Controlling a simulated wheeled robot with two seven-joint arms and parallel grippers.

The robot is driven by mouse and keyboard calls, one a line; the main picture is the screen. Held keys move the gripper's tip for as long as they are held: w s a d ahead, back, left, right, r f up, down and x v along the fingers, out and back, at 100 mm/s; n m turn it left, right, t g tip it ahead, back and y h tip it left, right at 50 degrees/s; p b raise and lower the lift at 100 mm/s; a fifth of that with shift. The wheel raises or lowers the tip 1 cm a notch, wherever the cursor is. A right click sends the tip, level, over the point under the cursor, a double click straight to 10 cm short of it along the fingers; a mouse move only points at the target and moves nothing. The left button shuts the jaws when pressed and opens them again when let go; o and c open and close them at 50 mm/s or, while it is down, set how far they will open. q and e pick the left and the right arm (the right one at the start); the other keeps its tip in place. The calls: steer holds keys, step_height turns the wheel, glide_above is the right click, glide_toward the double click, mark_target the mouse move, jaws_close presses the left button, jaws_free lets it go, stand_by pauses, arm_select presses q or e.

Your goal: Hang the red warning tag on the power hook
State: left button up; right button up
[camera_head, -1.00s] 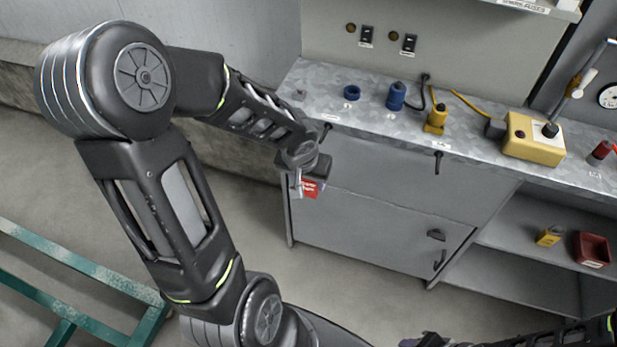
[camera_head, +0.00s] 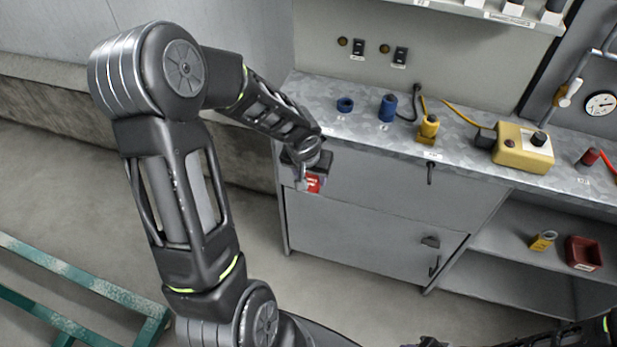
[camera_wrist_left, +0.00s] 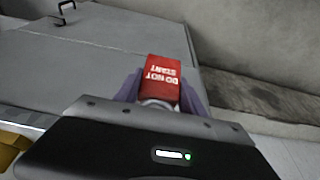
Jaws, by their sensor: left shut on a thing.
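The red warning tag (camera_head: 314,183) is held in my left gripper (camera_head: 302,178), in front of the grey cabinet's upper left front. In the left wrist view the tag (camera_wrist_left: 162,80) reads "DO NOT START" and sits between the two purplish fingers (camera_wrist_left: 162,98), which are shut on it. The labels are too small to read, so I cannot tell which hook is the power one. My right gripper (camera_head: 428,342) is mostly cut off at the bottom edge.
The lower shelf holds a red bin (camera_head: 583,253) and a yellow item (camera_head: 543,241). A green frame (camera_head: 85,300) stands lower left.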

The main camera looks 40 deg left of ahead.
arm_select(q)
steer(key=w, duration=0.1)
steer(key=w+a+f, duration=0.1)
steer(key=w, duration=0.2)
steer(key=shift+w+a+f, duration=0.2)
steer(key=shift+w+a, duration=0.1)
stand_by(0.4)
stand_by(0.5)
steer(key=o, duration=1.5)
steer(key=shift+c, duration=0.2)
